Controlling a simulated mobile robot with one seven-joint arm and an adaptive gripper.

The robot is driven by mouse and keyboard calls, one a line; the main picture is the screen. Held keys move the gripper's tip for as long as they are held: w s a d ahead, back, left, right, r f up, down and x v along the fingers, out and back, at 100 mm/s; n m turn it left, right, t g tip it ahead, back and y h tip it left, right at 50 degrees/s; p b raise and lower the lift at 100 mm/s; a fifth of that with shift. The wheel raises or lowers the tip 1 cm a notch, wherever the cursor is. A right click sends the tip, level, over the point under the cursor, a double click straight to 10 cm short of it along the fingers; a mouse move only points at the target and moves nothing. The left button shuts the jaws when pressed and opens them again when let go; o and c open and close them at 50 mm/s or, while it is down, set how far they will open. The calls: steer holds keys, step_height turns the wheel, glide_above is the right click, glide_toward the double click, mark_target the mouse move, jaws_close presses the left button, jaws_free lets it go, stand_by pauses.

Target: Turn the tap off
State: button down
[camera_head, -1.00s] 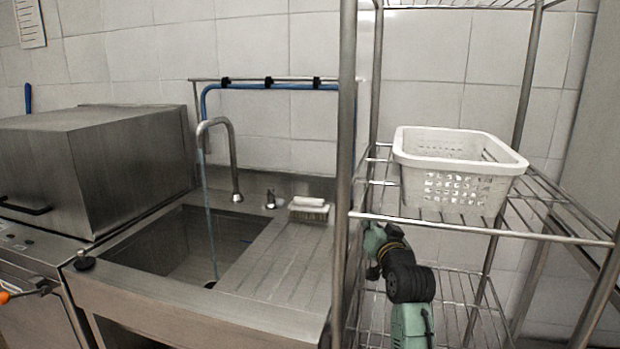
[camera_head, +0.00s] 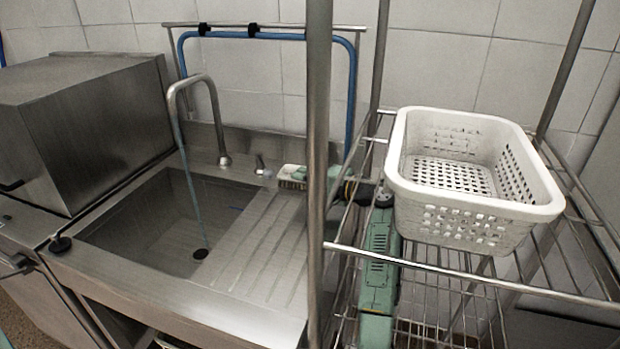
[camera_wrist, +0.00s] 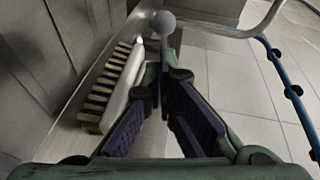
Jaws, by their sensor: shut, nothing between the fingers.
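The tap's curved metal spout (camera_head: 201,80) arches over the sink (camera_head: 140,225) in the head view, and a thin stream of water (camera_head: 194,205) runs into the basin. The small tap handle (camera_head: 260,165) stands right of the spout's base. In the wrist view its round grey knob (camera_wrist: 164,22) is at the top centre, just beyond the fingertips. My gripper (camera_wrist: 163,78) is shut and empty, pointing at the handle. I cannot tell whether it touches the handle. In the head view my arm comes in from behind the rack post, which hides part of it.
A brush (camera_wrist: 118,82) lies close beside my left finger; it also shows in the head view (camera_head: 291,178). The wire rack's post (camera_head: 318,170) stands between camera and arm. A white perforated basket (camera_head: 465,215) sits on its shelf. A blue hose (camera_head: 352,90) runs along the wall.

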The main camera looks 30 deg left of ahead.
steer(key=b, duration=0.1)
glide_toward(264, 165)
steer(key=shift+w+a+f, duration=0.35)
steer(key=shift+w+a, duration=0.05)
steer(key=shift+a, duration=0.1)
steer(key=shift+w+a+f, duration=0.35)
steer(key=shift+a+f, duration=0.05)
steer(key=shift+a, duration=0.15)
steer(key=shift+a, duration=0.1)
